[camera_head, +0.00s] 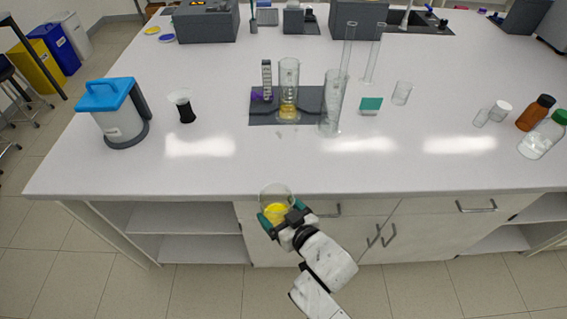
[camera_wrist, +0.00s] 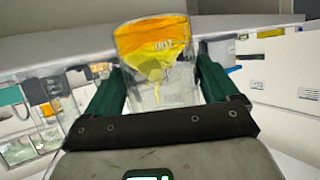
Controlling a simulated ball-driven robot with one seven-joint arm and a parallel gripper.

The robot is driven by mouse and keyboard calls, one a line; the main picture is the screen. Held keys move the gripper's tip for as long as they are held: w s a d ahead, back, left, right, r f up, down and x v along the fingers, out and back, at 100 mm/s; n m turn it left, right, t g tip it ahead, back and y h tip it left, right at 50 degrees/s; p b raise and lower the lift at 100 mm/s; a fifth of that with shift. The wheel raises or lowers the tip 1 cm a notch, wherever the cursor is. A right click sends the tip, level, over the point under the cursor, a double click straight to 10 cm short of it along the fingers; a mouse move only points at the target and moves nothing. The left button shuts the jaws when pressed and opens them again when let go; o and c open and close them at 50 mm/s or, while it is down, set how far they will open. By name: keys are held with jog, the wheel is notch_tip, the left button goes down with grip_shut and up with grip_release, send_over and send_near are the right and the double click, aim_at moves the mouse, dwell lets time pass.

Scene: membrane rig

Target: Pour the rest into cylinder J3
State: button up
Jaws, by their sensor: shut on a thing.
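My gripper (camera_head: 281,215) is shut around a glass beaker (camera_head: 276,198) with yellow liquid in its lower part. I hold it in front of the bench's front edge, apart from the bench, and it looks about upright. The wrist view shows the beaker (camera_wrist: 156,55) between my green fingers, its printed mark upside down. A glass cylinder (camera_head: 289,82) with some yellow liquid at its bottom stands on a dark base. Another cylinder (camera_head: 332,105), seemingly empty, stands just right of it. I cannot read J3 on any cylinder.
Two tall thin glass tubes (camera_head: 374,55) stand behind, near a small beaker (camera_head: 402,93) and a teal-faced block (camera_head: 371,104). A blue-lidded container (camera_head: 112,110) stands at left, bottles (camera_head: 536,112) at right. The bench's front strip (camera_head: 300,170) is clear.

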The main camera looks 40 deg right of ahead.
jog(key=f, duration=0.1)
jog(key=s+a+f, duration=0.1)
jog(key=s+f, duration=0.1)
jog(key=f, duration=0.1)
jog(key=shift+a+f, duration=0.1)
jog(key=shift+a, duration=0.3)
